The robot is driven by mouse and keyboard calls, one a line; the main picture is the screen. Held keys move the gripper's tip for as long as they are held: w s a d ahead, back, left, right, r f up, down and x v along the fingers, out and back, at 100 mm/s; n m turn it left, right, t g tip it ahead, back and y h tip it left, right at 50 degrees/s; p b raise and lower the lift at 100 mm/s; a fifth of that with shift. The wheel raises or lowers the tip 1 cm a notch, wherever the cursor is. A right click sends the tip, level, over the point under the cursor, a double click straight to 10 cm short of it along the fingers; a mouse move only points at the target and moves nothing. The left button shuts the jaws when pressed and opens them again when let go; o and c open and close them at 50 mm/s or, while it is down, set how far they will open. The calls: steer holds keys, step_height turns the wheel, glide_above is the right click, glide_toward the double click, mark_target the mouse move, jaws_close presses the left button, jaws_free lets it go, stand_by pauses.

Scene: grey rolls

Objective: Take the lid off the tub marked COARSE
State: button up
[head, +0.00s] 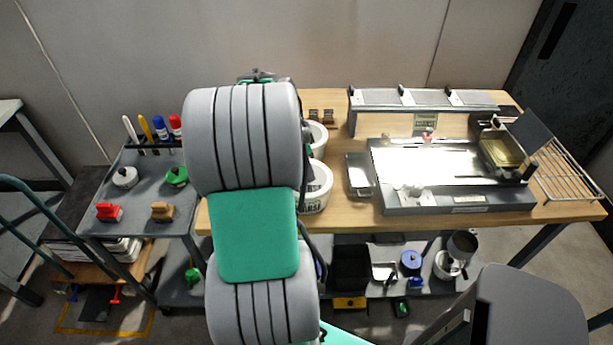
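A white tub (316,199) with dark lettering stands on the wooden workbench near its left front. Only the end of its marking shows, and it looks like the end of COARSE. My arm hides its left side, and I cannot tell how its lid sits. A second white tub (319,139) stands behind it, also partly hidden, with its marking out of sight. My arm, with its grey rolls and green section, rises in front of both tubs. My gripper is hidden behind the arm, so its distance from the tubs does not show.
The wooden workbench (340,214) carries a small metal tray (359,174), a large grey-framed unit (430,205) and a wire rack (572,172). A grey cart (148,212) with markers and stamps stands left. Bare bench lies just right of the tubs.

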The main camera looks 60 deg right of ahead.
jaws_close()
steer(key=shift+r, duration=0.15)
stand_by(0.4)
